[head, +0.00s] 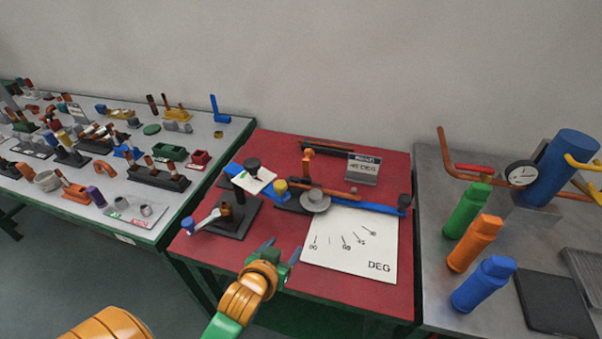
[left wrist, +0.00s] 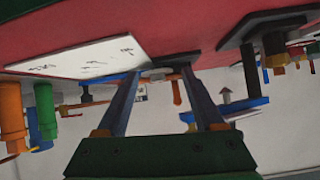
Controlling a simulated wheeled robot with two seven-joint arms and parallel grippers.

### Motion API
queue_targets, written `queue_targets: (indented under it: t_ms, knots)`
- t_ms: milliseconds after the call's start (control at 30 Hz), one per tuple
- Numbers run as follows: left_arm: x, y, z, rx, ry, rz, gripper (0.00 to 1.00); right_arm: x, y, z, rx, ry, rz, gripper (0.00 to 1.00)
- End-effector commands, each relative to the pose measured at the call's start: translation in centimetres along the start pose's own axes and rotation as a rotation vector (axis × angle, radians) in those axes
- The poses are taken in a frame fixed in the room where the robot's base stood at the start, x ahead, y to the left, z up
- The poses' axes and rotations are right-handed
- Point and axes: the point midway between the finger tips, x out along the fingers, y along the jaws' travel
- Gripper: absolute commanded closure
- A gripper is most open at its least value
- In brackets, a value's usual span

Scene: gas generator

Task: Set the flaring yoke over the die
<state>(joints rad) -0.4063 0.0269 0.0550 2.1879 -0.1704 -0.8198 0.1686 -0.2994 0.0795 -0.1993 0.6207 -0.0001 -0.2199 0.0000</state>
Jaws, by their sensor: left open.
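A blue piece that looks like the flaring yoke (head: 234,170), with a black knob and a pale plate beside it, stands raised at the left of the red table. In the left wrist view, the blue piece with a grey cone (left wrist: 240,107) shows at the right. A black stand (head: 240,218) below it carries a short copper-coloured part (head: 226,209); I cannot tell for certain which part is the die. My left gripper (head: 279,251) is open and empty, in front and to the right of the stand, and its fingers show in the left wrist view (left wrist: 161,72). My right gripper is not in view.
A bender with a grey disc (head: 315,201) and long blue bar (head: 370,208) stands mid-table behind a white degree sheet (head: 350,259). A handled tool (head: 207,220) lies at the left. Green, orange and blue bottles (head: 484,284) stand on the right table. The red front edge is bare.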

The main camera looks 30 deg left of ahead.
Motion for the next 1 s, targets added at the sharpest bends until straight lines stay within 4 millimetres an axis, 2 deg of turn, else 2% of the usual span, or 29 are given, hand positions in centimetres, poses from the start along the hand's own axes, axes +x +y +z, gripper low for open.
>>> queue_targets:
  t_ms: [100,200,333,467,700,833,1000]
  knots:
    - [0.9,-1.7,-4.3,-0.050,0.203,-0.047,0.31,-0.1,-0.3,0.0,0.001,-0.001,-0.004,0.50]
    - [1.0,-2.8,-7.5,-0.080,0.360,-0.071,0.31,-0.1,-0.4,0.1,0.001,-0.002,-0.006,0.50]
    - [0.6,-3.7,-10.3,-0.098,0.514,-0.083,0.31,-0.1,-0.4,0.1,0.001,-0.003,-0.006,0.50]
    - [0.6,-4.0,-11.9,-0.104,0.585,-0.083,0.31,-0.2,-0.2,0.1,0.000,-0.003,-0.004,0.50]
    - [4.3,-4.5,-14.6,-0.103,0.589,-0.083,0.31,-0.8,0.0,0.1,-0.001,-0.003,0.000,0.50]
    - [5.7,-4.7,-15.3,-0.103,0.586,-0.083,0.31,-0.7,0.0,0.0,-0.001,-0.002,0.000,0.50]
    - [6.1,-4.7,-15.5,-0.103,0.585,-0.083,0.31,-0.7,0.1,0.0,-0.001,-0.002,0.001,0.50]
